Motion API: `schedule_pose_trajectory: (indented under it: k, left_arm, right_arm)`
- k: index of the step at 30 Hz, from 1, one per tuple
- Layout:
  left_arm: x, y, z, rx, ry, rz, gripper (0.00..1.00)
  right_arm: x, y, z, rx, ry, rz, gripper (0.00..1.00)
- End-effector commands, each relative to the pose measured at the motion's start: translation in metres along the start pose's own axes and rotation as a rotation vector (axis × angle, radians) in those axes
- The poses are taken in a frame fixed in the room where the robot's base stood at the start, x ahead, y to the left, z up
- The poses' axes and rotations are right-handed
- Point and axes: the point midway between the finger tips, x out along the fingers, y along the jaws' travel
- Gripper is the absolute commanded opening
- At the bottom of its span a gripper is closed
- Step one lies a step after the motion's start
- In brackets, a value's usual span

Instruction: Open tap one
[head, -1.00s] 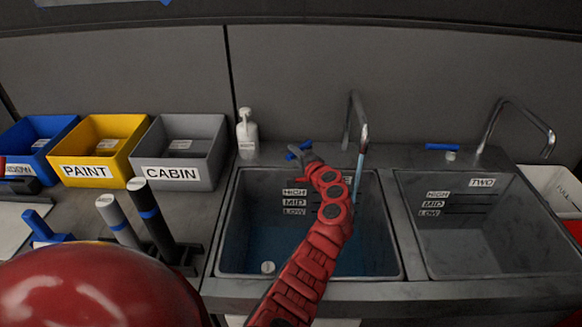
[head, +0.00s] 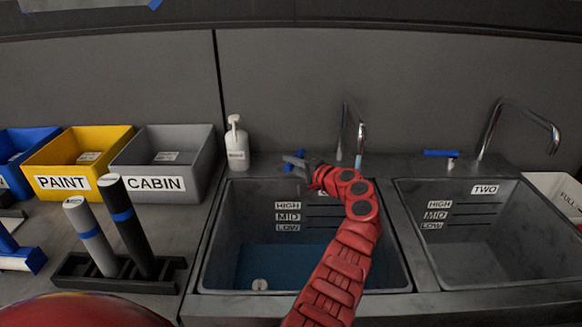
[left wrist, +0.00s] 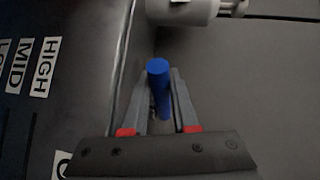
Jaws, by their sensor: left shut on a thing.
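The left sink (head: 230,235) has HIGH, MID and LOW labels; my arm mostly hides its upper label. Blue water (head: 290,265) lies in its bottom, its surface below the LOW mark. Its curved metal tap spout (head: 361,136) stands behind my arm, with a pale blue stream (head: 359,160) below its tip. My left gripper (head: 294,163) is at the sink's back edge, shut on the blue tap handle (head: 298,156). In the left wrist view the handle (left wrist: 159,78) stands between the two fingers. My right gripper is not in view.
A white pump bottle (head: 236,148) stands left of the handle. The right sink (head: 405,225), labelled TWO, looks empty and has its own blue handle (head: 441,153) and spout (head: 520,110). Bins and a rack with two rolls (head: 120,285) stand at left.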

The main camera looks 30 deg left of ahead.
Motion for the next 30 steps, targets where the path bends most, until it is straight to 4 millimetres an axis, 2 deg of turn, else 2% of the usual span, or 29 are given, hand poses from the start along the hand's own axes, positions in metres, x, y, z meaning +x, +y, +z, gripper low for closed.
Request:
schedule_pose_trajectory:
  k: [5,6,10,18,22,26,30]
  left_arm:
    - [0.0,0.001,-0.001,0.0,0.002,0.002,0.0]
    - [0.0,0.001,-0.001,0.0,0.002,0.002,0.32]
    - [0.0,0.0,-0.001,0.0,0.002,0.001,0.56]
    - [0.0,0.0,-0.001,-0.001,0.002,0.0,0.57]
    - [-0.007,-0.003,-0.001,0.0,0.002,-0.001,0.57]
    - [-0.03,-0.007,-0.002,-0.002,0.008,-0.002,0.57]
    - [-0.066,-0.006,-0.003,-0.002,0.01,0.0,0.57]
  right_arm:
    - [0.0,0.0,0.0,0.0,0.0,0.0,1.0]
    - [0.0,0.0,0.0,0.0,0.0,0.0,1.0]
    - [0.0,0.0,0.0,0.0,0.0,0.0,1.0]
    - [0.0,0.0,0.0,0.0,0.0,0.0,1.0]
    - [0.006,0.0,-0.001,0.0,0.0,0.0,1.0]
    - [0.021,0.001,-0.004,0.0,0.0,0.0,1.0]
    - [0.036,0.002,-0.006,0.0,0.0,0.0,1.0]
